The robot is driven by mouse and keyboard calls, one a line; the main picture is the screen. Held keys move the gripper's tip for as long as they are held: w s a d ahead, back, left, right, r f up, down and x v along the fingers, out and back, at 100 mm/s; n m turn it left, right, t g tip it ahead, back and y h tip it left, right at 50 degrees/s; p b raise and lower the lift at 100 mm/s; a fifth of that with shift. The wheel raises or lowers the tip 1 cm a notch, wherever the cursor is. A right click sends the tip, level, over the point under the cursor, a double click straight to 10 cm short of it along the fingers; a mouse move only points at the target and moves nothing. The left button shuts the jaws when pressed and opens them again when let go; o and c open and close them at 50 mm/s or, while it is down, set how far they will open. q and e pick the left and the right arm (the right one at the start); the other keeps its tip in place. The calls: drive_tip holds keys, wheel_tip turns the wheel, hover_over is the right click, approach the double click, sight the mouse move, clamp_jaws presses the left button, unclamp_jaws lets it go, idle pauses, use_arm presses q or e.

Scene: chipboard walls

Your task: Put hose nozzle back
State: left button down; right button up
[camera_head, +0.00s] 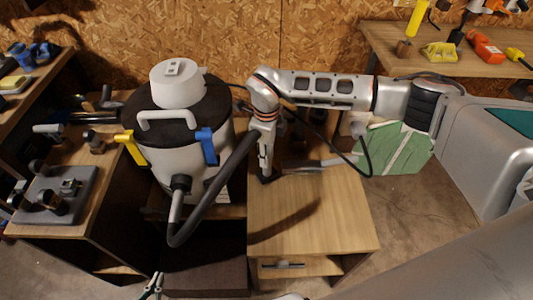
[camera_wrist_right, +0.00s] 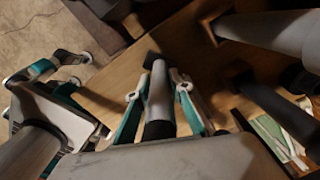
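The grey and black vacuum cleaner (camera_head: 190,110) stands at centre left. Its dark hose (camera_head: 225,170) loops from the front inlet up to my right gripper (camera_head: 266,165). The right gripper points down over the wooden cabinet top. In the right wrist view, its teal-edged fingers (camera_wrist_right: 158,88) are shut around the grey hose nozzle (camera_wrist_right: 157,98), which has a black tip. The nozzle tip is close to the wood; contact is unclear. My left gripper (camera_head: 152,284) is open and empty at the bottom of the head view, and also shows in the right wrist view (camera_wrist_right: 75,70).
The wooden cabinet top (camera_head: 325,225) is mostly clear in front. A grey tube (camera_head: 318,165) crosses its rear part. A side bench (camera_head: 90,215) at left carries a grey machine. A workbench (camera_head: 430,65) with tools stands back right. A green-and-white box (camera_head: 400,150) is below it.

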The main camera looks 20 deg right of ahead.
drive_tip(key=o, duration=0.4)
drive_tip(key=shift+c, duration=0.2)
